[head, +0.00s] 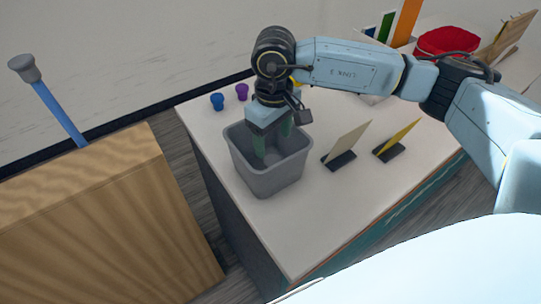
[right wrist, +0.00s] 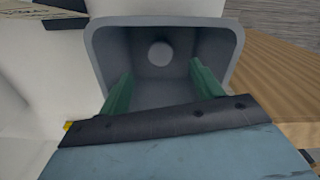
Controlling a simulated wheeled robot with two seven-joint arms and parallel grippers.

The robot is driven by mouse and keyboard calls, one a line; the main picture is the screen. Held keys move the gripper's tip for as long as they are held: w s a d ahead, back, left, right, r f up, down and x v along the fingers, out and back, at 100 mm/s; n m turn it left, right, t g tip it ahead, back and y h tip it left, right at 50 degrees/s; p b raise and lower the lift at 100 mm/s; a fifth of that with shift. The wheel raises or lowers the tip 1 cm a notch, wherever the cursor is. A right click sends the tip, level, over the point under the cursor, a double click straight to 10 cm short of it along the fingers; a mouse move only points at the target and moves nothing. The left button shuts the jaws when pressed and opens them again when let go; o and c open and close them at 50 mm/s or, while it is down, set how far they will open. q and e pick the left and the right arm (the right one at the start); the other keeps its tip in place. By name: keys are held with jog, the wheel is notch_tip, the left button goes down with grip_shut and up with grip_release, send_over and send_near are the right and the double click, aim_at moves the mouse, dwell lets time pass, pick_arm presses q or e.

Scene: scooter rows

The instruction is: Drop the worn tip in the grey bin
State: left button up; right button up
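The grey bin (head: 270,180) stands on the white counter, and its inside shows in the right wrist view (right wrist: 232,45). A round grey tip (right wrist: 160,53) shows inside the bin in the right wrist view, between and beyond my fingers, apart from both. The head view does not show it, as the gripper and bin wall hide it. My right gripper (head: 272,142) points down into the bin's mouth. Its green fingers are spread wide with nothing between them in the right wrist view (right wrist: 161,85). My left gripper is in neither view.
A blue pole with a grey end (head: 25,68) rises behind a wooden panel (head: 90,220) at left. A blue piece (head: 217,101) and a purple piece (head: 242,91) stand behind the bin. Two upright cards (head: 347,143) (head: 400,138) stand right of it. A red container (head: 447,42) is farther back.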

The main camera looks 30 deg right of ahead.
jog(key=shift+r, duration=0.1)
notch_tip(320, 180, up, 13)
jog(key=b, duration=0.1)
dwell(0.5)
dwell(0.3)
